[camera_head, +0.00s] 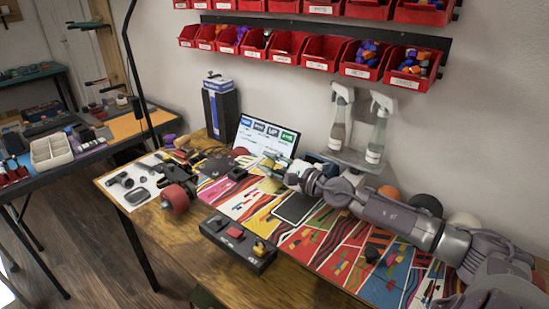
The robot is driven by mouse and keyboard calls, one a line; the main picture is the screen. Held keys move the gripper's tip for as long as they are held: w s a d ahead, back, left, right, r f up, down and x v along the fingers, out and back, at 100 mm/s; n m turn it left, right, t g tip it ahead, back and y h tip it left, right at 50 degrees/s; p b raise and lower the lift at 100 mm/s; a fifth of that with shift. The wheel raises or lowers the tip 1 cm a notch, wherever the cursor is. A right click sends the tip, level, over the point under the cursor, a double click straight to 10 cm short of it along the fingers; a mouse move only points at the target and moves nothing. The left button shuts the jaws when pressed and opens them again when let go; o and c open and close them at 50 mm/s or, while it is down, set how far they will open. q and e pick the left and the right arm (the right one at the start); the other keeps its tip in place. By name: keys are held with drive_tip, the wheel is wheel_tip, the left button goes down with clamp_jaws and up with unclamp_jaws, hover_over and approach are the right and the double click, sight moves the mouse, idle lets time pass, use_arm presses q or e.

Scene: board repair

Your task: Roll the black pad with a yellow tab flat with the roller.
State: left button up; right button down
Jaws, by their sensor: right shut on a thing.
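A flat black pad (297,207) with a pale edge lies on the colourful patterned board on the wooden table. A small yellowish patch (270,186) shows at its far left, perhaps the tab. My right arm comes in from the right, above the board. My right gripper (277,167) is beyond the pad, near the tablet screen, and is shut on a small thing. That thing is too small and covered to identify; it may be the roller. My left gripper is not in view.
A black tray (238,243) with red and yellow pieces stands at the front edge. A red wheel (176,200) is at the left of the board. A lit screen (266,137) and two spray bottles (376,130) stand at the back. Bare wood shows at the front left.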

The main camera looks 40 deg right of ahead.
drive_tip(key=shift+s+a+f+n, duration=0.1)
drive_tip(key=shift+a+f+n, duration=0.1)
drive_tip(key=shift+a+n, duration=0.3)
drive_tip(key=shift+s+a+f+n, duration=0.1)
drive_tip(key=shift+a+f+n, duration=0.1)
drive_tip(key=shift+n, duration=0.5)
drive_tip(key=shift+s+a+f+n+p, duration=0.1)
drive_tip(key=shift+a+f+n+p, duration=0.1)
drive_tip(key=shift+f+n+p, duration=0.25)
drive_tip(key=shift+a+f+n+p, duration=0.1)
drive_tip(key=shift+a+f+n, duration=0.15)
drive_tip(key=shift+n, duration=0.4)
drive_tip(key=shift+f, duration=0.1)
drive_tip(key=c, duration=1.1)
unclamp_jaws()
drive_tip(key=shift+o, duration=0.7)
drive_tip(key=shift+f, duration=0.1)
drive_tip(key=shift+s+d+f, duration=0.15)
drive_tip(key=shift+s, duration=0.45)
drive_tip(key=shift+v, duration=3.15)
